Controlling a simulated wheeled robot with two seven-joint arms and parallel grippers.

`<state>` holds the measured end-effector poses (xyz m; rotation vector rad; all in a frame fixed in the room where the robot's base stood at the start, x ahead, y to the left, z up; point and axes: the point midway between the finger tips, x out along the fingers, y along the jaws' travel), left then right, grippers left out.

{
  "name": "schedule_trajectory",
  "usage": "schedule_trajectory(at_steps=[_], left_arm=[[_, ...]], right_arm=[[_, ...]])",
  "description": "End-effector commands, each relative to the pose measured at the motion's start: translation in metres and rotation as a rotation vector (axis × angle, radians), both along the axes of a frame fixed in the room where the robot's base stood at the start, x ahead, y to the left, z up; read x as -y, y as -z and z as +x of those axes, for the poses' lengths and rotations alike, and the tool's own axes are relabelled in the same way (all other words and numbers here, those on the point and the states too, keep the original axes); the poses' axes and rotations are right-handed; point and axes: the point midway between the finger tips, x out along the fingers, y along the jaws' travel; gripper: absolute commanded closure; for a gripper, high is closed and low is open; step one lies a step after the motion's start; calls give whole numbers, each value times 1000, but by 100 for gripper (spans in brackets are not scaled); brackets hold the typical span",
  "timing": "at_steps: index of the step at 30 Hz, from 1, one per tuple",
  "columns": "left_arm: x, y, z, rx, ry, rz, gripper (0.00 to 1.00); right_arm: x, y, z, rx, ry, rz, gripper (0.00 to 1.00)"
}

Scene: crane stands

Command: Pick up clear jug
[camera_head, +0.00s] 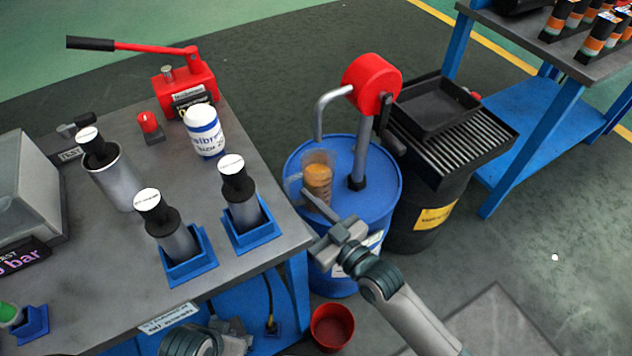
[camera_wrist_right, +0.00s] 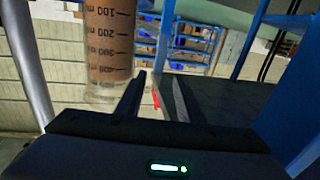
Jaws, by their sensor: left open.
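The clear jug (camera_head: 317,177) stands on top of the blue drum (camera_head: 375,185), under the pump spout, with amber-brown liquid in it. In the right wrist view the jug (camera_wrist_right: 108,45) shows measuring marks, at the upper left beyond the fingers. My right gripper (camera_head: 328,236) is open and empty, just in front of and below the jug in the head view, apart from it. My left gripper (camera_head: 236,343) shows only in part at the bottom edge, by the bench front, away from the jug; it is open and its fingertips are hard to make out.
A red-headed pump (camera_head: 370,87) with a grey spout rises from the drum. A dark drum with a grate and black tray (camera_head: 436,106) stands to its right. The grey bench (camera_head: 90,270) at left carries cylinders, a white bottle (camera_head: 204,130) and a red hand pump. A red bucket (camera_head: 332,326) is below.

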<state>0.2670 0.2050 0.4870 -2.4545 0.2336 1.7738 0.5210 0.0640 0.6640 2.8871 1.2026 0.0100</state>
Motion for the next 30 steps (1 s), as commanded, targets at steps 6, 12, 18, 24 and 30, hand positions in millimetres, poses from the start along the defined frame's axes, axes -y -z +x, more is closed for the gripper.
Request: schedule_trajectory(at_steps=[6,12,18,24,30], left_arm=[[0,0,0,2,0,-1,58],[0,0,0,2,0,-1,58],[0,1,0,2,0,-1,58],[1,1,2,8,1,-4,58],[2,1,2,11,2,-7,58]], right_arm=[[-3,0,3,0,0,-1,66],[-3,0,3,0,0,-1,66],[-11,1,14,1,0,0,66],[-28,3,33,1,1,1,66],[-37,4,42,-1,1,-1,66]])
